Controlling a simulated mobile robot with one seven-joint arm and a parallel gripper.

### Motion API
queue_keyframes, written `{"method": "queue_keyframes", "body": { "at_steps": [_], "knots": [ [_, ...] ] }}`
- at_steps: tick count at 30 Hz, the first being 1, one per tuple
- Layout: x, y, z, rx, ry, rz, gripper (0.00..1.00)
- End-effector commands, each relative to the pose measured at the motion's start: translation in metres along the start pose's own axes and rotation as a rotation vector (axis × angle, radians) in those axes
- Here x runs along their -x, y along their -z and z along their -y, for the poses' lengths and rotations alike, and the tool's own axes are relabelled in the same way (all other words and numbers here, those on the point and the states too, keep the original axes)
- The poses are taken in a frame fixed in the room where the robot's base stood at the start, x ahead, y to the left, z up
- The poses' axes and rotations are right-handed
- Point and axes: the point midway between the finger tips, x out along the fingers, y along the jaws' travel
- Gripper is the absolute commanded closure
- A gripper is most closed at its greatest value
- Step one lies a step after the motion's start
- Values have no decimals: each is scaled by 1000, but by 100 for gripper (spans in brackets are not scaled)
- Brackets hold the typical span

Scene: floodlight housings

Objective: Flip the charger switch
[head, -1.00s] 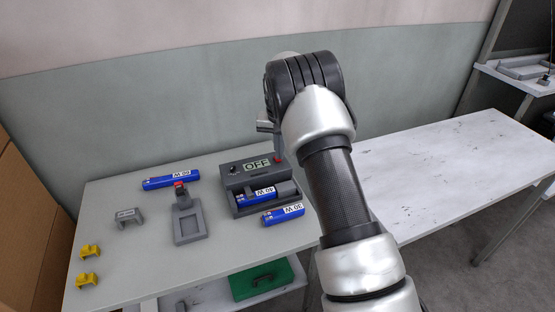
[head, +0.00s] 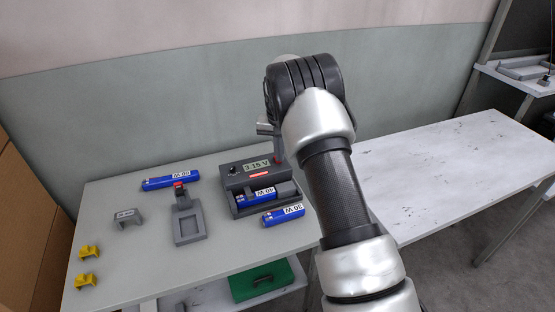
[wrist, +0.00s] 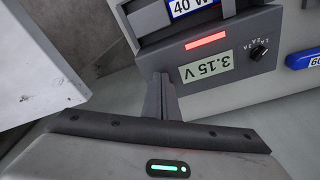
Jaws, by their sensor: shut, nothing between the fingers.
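The grey charger (head: 231,183) stands on the light table, with a blue 40 W battery (head: 262,195) lying in its bay. Its display (head: 257,166) reads 3.15 V, also readable in the wrist view (wrist: 208,68). A red bar (wrist: 205,40) is lit beside the display. A black dial (wrist: 258,50) sits at the panel's other end. My gripper (wrist: 160,80) is shut and empty, its fingertips at the panel edge near the display. I cannot tell whether they touch it. The charger switch is not visible; the fingers or arm may hide it.
A 30 W battery (head: 283,215) lies in front of the charger, another blue battery (head: 157,184) at the back left. A grey stand with a red part (head: 188,222), a grey bracket (head: 128,217) and yellow clips (head: 88,251) are left. The right table (head: 430,160) is clear.

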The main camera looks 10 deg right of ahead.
Motion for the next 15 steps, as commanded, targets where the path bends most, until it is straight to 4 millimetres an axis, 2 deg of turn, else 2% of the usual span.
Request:
{"method": "queue_keyframes", "body": {
  "at_steps": [1, 15],
  "knots": [
    [8, 2, 0, 0, 1, -1, 100],
    [56, 9, 0, -1, 1, -2, 100]
  ]
}}
